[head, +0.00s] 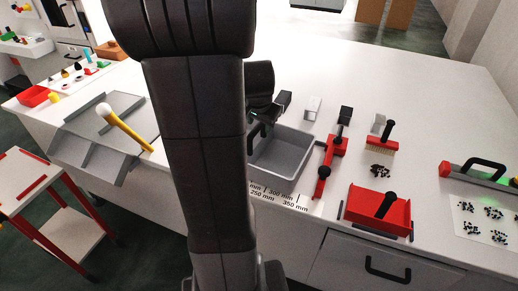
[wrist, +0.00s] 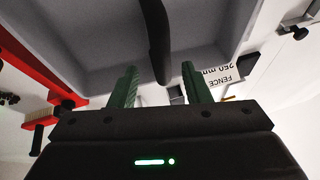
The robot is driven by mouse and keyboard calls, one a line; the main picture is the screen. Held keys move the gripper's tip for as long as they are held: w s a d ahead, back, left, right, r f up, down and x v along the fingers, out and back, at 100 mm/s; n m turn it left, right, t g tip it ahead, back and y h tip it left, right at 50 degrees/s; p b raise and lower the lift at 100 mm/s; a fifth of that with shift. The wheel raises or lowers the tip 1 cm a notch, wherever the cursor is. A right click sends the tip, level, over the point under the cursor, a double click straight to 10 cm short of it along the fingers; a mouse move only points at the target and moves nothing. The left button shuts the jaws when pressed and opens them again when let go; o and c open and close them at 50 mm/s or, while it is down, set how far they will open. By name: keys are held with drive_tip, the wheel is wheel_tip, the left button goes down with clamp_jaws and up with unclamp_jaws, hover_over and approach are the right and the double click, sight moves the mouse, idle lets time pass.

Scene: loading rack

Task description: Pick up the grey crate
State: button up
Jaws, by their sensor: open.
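The grey crate (head: 292,150) is an open, empty-looking tray on the white table, right of my arm in the head view. My arm hides its left part. In the wrist view the crate's grey inside (wrist: 215,50) fills the upper middle. A black curved handle (head: 256,134) shows at the crate's left side. In the wrist view this handle (wrist: 157,40) stands between my gripper's two green fingers. My gripper (wrist: 160,80) is open, with a finger on each side of the handle and gaps visible. In the head view my gripper (head: 265,105) is over the crate's far left part.
A red clamp-like tool (head: 325,165) stands close right of the crate. A printed ruler strip (head: 280,196) lies at its front edge. Farther right are a red brush (head: 382,145) and a red dustpan (head: 378,212).

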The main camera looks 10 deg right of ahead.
sight(258, 126)
drive_tip(key=shift+x, duration=1.85)
drive_tip(key=shift+a, duration=0.2)
clamp_jaws()
drive_tip(key=shift+w, duration=0.1)
